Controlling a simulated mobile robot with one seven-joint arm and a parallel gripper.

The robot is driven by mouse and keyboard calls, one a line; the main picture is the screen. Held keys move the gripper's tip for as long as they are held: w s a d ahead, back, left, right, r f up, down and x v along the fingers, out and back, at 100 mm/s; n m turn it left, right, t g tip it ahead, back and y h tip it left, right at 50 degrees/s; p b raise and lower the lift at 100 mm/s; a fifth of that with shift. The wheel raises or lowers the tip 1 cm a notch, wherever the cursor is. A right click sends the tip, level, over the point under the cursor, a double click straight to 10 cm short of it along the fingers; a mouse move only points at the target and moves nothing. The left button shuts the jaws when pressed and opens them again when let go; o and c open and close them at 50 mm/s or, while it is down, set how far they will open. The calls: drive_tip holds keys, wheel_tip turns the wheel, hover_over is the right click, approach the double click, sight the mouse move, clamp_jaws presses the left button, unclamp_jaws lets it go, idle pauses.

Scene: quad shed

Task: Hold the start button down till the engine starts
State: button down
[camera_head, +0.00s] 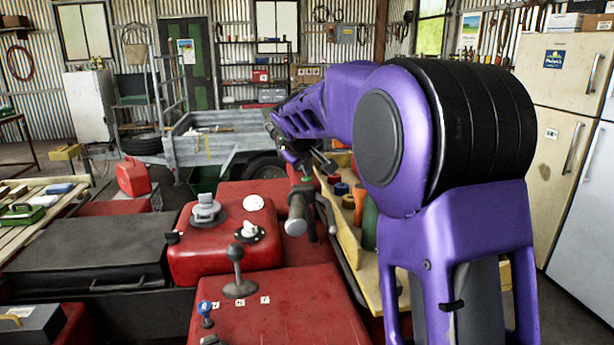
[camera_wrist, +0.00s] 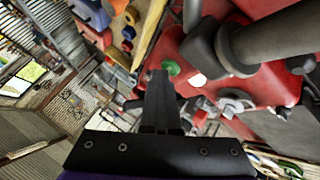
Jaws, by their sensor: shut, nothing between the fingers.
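A small green spot near the bars in the head view (camera_head: 306,179) may be the same button. My gripper (camera_wrist: 159,76) is shut and empty, its fingers pointing at the housing, with the tip just left of the green button in the picture. I cannot tell whether it touches. In the head view my gripper (camera_head: 326,165) is small and dark above the handlebar.
The red quad tank (camera_head: 225,255) with its caps and a gear lever (camera_head: 238,272) stand left of the handlebar grip (camera_head: 297,214). A wooden tray (camera_head: 388,287) with coloured cans is on the right, close to my arm. A grey trailer (camera_head: 222,137) stands behind.

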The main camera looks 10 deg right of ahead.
sight(307, 179)
drive_tip(key=shift+r+p, duration=0.7)
drive_tip(key=shift+r, duration=0.2)
wheel_tip(307, 179, up, 3)
drive_tip(key=shift+p, duration=1.15)
drive_tip(key=shift+r, duration=1.05)
